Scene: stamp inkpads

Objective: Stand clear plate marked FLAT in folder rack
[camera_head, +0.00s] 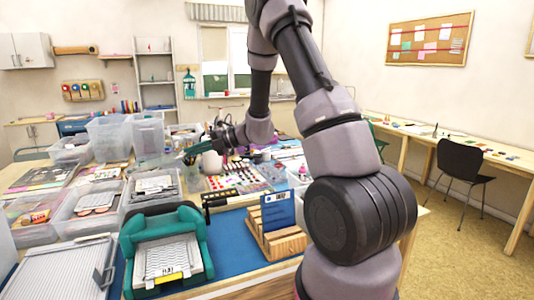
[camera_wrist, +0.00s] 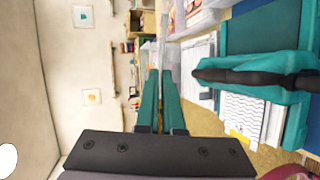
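My gripper (camera_head: 190,150) is above the crowded back-left part of the table. In the wrist view its teal fingers (camera_wrist: 160,100) are close together, with a thin clear plate (camera_wrist: 161,45) seen nearly edge-on between and beyond their tips. In the head view the plate (camera_head: 156,164) is a faint see-through pane left of the fingers, over the clear bins. No FLAT marking is readable. The wooden folder rack (camera_head: 284,246) stands at the table's front right, away from the gripper. A blue card (camera_head: 277,211) stands upright in one of its slots.
A teal press (camera_head: 192,228) with a white patterned plate on its bed stands left of the rack on a blue mat (camera_head: 232,247). Clear bins (camera_head: 108,138) and trays crowd the left. Ink pads and bottles fill the table behind the rack.

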